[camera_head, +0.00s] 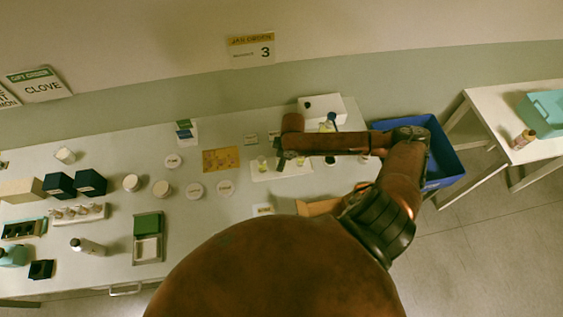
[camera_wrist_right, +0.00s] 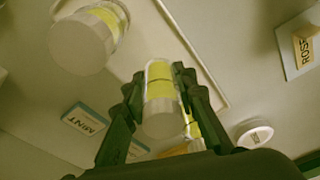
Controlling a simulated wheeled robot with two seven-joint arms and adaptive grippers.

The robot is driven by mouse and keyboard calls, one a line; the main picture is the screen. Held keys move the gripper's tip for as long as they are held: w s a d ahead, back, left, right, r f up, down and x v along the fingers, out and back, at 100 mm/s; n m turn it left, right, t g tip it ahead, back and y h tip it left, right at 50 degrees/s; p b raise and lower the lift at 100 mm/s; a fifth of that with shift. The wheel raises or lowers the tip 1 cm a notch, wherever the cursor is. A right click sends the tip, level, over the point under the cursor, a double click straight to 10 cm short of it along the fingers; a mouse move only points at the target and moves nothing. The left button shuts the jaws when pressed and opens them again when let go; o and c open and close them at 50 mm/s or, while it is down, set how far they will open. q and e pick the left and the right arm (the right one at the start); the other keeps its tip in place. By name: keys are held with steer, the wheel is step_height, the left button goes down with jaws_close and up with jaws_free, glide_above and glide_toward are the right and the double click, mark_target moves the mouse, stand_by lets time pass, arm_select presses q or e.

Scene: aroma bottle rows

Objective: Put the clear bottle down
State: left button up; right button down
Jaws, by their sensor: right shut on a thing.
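My right gripper (camera_wrist_right: 163,98) is shut on a clear bottle (camera_wrist_right: 159,90) with a yellow label, seen between its dark fingers in the right wrist view. A second clear bottle (camera_wrist_right: 88,38) with a yellow label stands apart at the upper left there. In the head view my right gripper (camera_head: 281,156) is over the pale mat (camera_head: 290,174), and the held bottle is hard to make out. A clear bottle with yellow (camera_head: 262,163) shows just left of the gripper. I cannot tell whether the held bottle touches the surface. My left gripper is not in view.
In the wrist view, a MINT card (camera_wrist_right: 84,120), a ROSE card (camera_wrist_right: 304,50) and a white round lid (camera_wrist_right: 254,133) lie nearby. In the head view, a blue bin (camera_head: 447,160) stands right of the table, and a yellow sheet (camera_head: 221,160) and round lids lie left.

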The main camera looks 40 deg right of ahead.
mark_target(285, 167)
steer(key=c, duration=1.6)
jaws_free()
steer(key=shift+f, duration=0.1)
steer(key=r, duration=0.4)
steer(key=s+r, duration=0.1)
steer(key=r, duration=0.3)
steer(key=d+r, duration=0.1)
steer(key=r, duration=0.3)
steer(key=shift+s+r, duration=0.1)
steer(key=shift+s, duration=0.1)
